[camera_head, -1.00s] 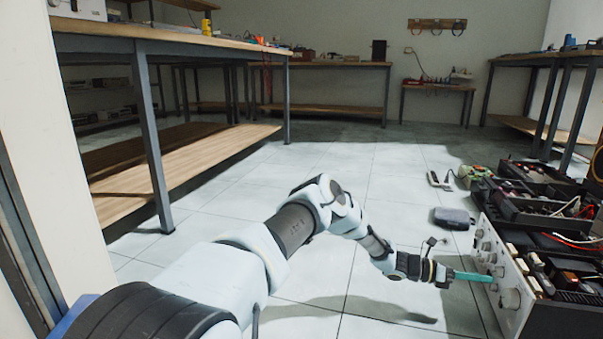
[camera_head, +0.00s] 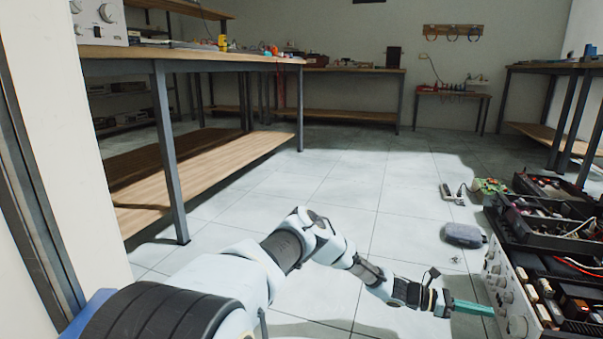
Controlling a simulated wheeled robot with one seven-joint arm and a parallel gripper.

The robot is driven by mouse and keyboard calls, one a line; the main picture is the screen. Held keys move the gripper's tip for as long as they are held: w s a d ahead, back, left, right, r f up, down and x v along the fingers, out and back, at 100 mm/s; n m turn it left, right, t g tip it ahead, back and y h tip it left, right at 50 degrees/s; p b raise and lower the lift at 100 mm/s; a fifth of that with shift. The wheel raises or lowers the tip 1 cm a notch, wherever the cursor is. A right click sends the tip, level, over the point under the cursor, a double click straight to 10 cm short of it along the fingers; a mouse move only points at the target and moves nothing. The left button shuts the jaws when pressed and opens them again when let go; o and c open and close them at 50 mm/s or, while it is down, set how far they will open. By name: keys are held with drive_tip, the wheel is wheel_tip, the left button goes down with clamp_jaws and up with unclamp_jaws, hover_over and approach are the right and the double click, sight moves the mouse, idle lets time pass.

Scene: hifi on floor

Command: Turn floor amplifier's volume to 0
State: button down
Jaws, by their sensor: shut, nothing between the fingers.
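The floor amplifier (camera_head: 501,293) stands at the lower right, with a silver front panel carrying several round knobs. Its top is open and shows parts inside. A large knob (camera_head: 518,326) sits low on the panel, near the frame's bottom edge. My gripper (camera_head: 485,308) has teal fingers that look shut and empty. It reaches from the left to the front panel, with its tips at or close to the panel among the knobs. I cannot tell whether the tips touch a knob. Knob markings are too small to read.
More opened electronic units (camera_head: 545,220) stand behind the amplifier. A grey pouch-like object (camera_head: 463,235) and a small device (camera_head: 453,194) lie on the floor. A workbench (camera_head: 165,62) stands at the left, beside a white wall edge (camera_head: 75,180). The middle floor is clear.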

sight(518, 327)
drive_tip(key=shift+m, duration=0.8)
drive_tip(key=x, duration=0.3)
drive_tip(key=b+x, duration=0.1)
drive_tip(key=x, duration=0.1)
drive_tip(key=shift+s+d+r, duration=0.1)
drive_tip(key=shift+s+r, duration=0.1)
drive_tip(key=shift+r, duration=0.15)
drive_tip(key=shift+s+d+r+b, duration=0.15)
drive_tip(key=shift+s+d+b, duration=0.15)
drive_tip(key=shift+d, duration=0.35)
drive_tip(key=shift+w+f+b, duration=0.15)
drive_tip(key=shift+f+b, duration=0.35)
drive_tip(key=shift+b, duration=0.2)
drive_tip(key=shift+r, duration=0.2)
